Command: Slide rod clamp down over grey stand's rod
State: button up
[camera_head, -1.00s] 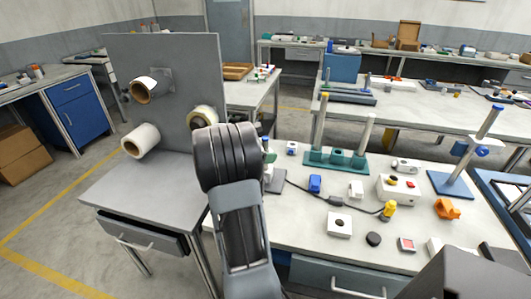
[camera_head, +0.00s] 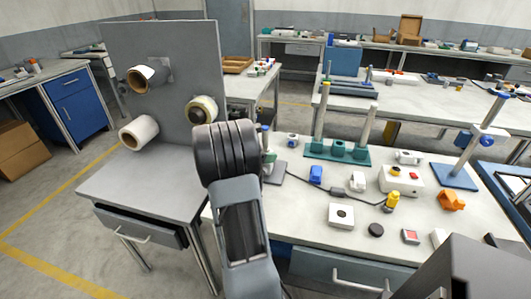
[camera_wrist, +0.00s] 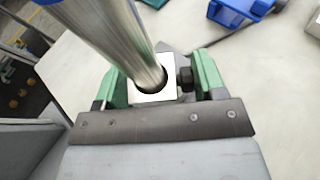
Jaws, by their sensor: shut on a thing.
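The rod clamp (camera_wrist: 168,96) is a small silver block with a round hole and a dark knob on its right side. My gripper (camera_wrist: 155,92) is shut on it, with green fingers on both sides. The grey stand's rod (camera_wrist: 115,38) is shiny metal with a blue top end, and it runs down into the clamp's hole in the wrist view. The lower rod is hidden by the clamp. In the head view the grey stand (camera_head: 276,174) shows its base plate just right of my arm. My gripper (camera_head: 268,158) is mostly hidden by my arm there.
A green stand (camera_head: 340,153) with two rods stands behind to the right. A grey panel (camera_head: 165,85) with tape rolls stands at left.

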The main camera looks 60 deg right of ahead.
jog(key=shift+f, duration=0.1)
jog(key=o, duration=1.1)
jog(key=v, duration=1.3)
jog(key=shift+w+a+r+p, duration=0.2)
jog(key=shift+a+r+p, duration=0.05)
jog(key=shift+p, duration=0.15)
